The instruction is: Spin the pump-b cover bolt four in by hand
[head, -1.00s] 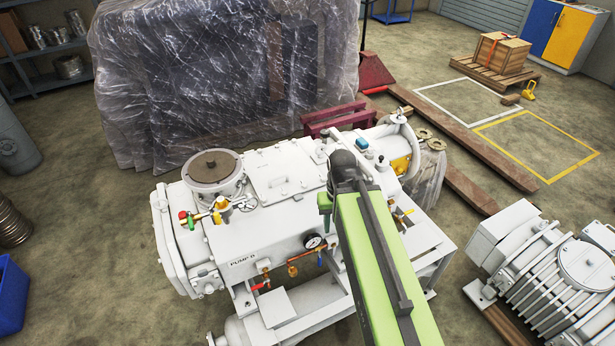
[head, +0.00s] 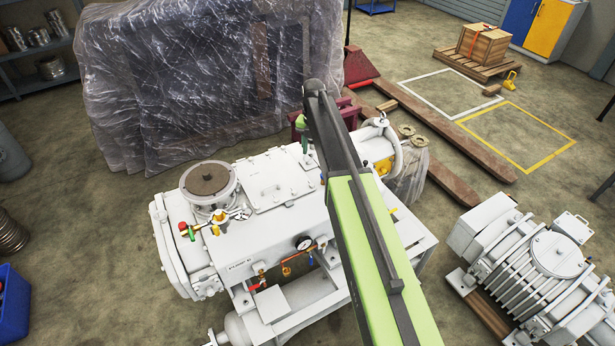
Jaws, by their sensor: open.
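The pump marked PUMP B (head: 265,235) is a white machine in the middle of the head view. Small bolt heads show along the cover and casing, but I cannot tell which is bolt four. My green and black arm reaches over the pump's right half and hides part of its top. A small green and dark part shows left of the arm's raised elbow.
A pressure gauge (head: 304,242), coloured valves (head: 222,218) and copper pipework stick out from the pump's front. A plastic-wrapped machine (head: 210,80) stands close behind. A finned white unit (head: 540,265) sits at lower right.

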